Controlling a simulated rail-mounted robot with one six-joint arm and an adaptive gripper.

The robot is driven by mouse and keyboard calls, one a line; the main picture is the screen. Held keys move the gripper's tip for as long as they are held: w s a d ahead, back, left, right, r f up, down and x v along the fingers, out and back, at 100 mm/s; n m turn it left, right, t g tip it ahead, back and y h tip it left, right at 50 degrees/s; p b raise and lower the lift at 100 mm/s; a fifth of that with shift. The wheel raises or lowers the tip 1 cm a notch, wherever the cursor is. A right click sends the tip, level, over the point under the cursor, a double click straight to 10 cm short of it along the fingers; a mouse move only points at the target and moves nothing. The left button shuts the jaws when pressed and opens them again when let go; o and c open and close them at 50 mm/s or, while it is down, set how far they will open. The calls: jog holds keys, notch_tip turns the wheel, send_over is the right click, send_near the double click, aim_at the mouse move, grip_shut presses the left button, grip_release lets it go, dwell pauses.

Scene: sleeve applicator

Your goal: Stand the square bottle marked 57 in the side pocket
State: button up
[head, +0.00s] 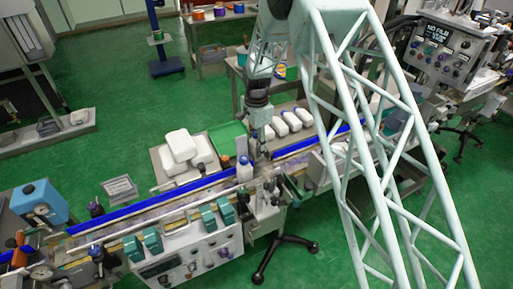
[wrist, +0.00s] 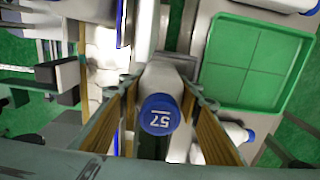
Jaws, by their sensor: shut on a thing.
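The square white bottle (wrist: 164,78) has a blue cap marked 57 and sits between the two fingers of my gripper (wrist: 163,108) in the wrist view. My gripper is shut on it, with the cap facing the wrist camera. In the head view a white bottle with a blue cap (head: 244,172) stands upright at the blue-edged conveyor, just below my gripper (head: 246,150). The bottle's base is hidden in the wrist view. I cannot make out the side pocket for certain in either view.
A green tray (wrist: 258,62) lies beside the line; the head view shows it too (head: 228,135). White bottles (head: 291,121) lie to its right, and large white containers (head: 181,145) stand to its left. Teal machine blocks (head: 208,219) line the conveyor's near side.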

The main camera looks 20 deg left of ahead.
aim_at(256, 132)
jog(key=shift+f, duration=0.1)
dwell(0.3)
jog(key=o, duration=0.7)
jog(key=shift+o, duration=0.2)
jog(key=shift+r, duration=6.1)
